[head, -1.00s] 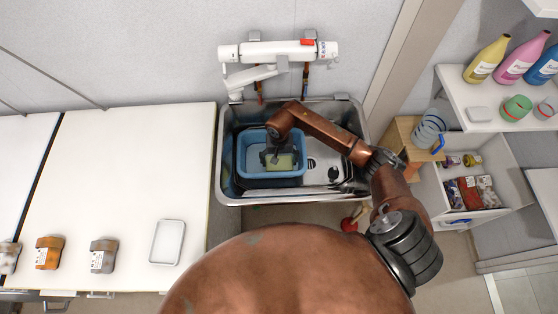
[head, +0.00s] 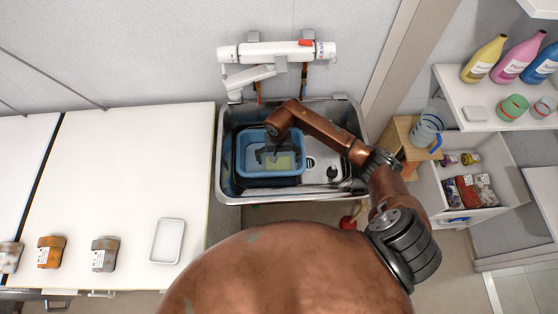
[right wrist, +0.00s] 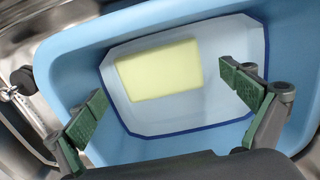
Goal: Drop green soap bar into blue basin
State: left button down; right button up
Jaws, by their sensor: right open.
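The blue basin (head: 243,160) sits inside the metal sink; its wall also shows in the right wrist view (right wrist: 65,60). The soap bar (right wrist: 158,70) is pale yellow-green and lies inside the basin, seemingly flat on the bottom. In the head view the right gripper (head: 272,163) is partly hidden by my arm. My left gripper is not in view.
The metal sink (head: 352,118) surrounds the basin, with a white tap (head: 275,52) above its back edge. A white counter (head: 130,165) at left holds a white tray (head: 167,241) and several jars. Shelves with bottles and a clear jug (head: 427,128) stand at right.

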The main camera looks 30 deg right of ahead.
aim_at(278, 164)
notch_tip(278, 164, up, 12)
jog(key=shift+p, duration=0.3)
dwell(0.4)
